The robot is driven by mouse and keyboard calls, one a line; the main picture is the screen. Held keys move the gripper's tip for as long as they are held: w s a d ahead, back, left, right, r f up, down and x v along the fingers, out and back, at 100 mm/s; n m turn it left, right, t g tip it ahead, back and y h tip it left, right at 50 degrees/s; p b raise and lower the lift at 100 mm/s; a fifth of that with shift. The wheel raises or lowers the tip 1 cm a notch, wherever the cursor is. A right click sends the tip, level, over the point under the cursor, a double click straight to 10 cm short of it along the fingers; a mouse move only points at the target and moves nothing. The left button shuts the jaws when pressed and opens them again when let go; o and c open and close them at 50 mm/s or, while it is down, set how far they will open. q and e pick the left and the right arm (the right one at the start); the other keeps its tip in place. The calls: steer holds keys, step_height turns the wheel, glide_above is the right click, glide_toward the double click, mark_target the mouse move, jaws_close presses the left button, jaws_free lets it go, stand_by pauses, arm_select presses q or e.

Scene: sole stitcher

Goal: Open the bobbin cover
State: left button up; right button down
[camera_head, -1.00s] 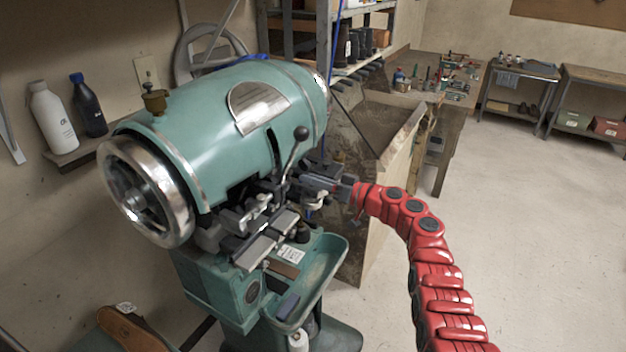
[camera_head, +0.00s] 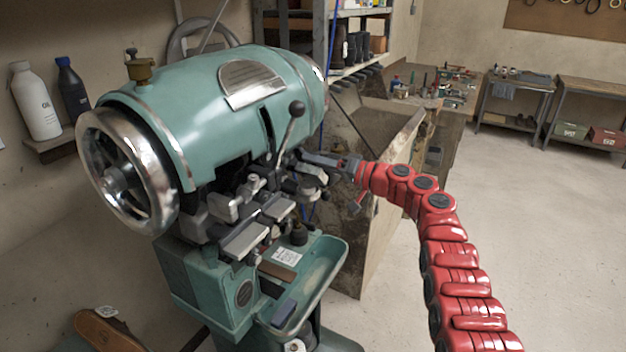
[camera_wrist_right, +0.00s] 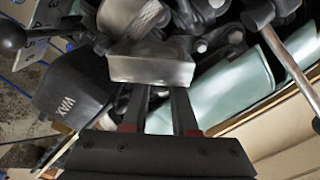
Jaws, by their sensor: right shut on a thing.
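The green sole stitcher (camera_head: 205,105) stands at left of centre in the head view, with a silver handwheel (camera_head: 125,180) at its left end. My right gripper (camera_head: 318,158) reaches in from the right, at the machine's metal working parts below the black-knobbed lever (camera_head: 290,125). In the right wrist view my gripper's two dark fingers (camera_wrist_right: 160,88) meet a grey metal block (camera_wrist_right: 150,68) at their tips and are shut on it. I cannot tell for certain whether this block is the bobbin cover. The fingertips are hidden behind it. My left gripper is out of view.
The machine's green tray (camera_head: 318,270) juts out below the gripper. A black pot marked WAX (camera_wrist_right: 75,90) sits close left of the fingers in the wrist view. A wooden bin (camera_head: 375,215) stands behind my right arm. The floor at right is clear.

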steer(key=shift+w+d+f+m+b, duration=0.25)
steer(key=shift+m+b, duration=0.45)
steer(key=shift+b, duration=0.4)
steer(key=shift+w+r+b, duration=0.15)
steer(key=shift+r+b, duration=0.05)
steer(key=shift+b, duration=0.1)
steer(key=c, duration=0.7)
jaws_free()
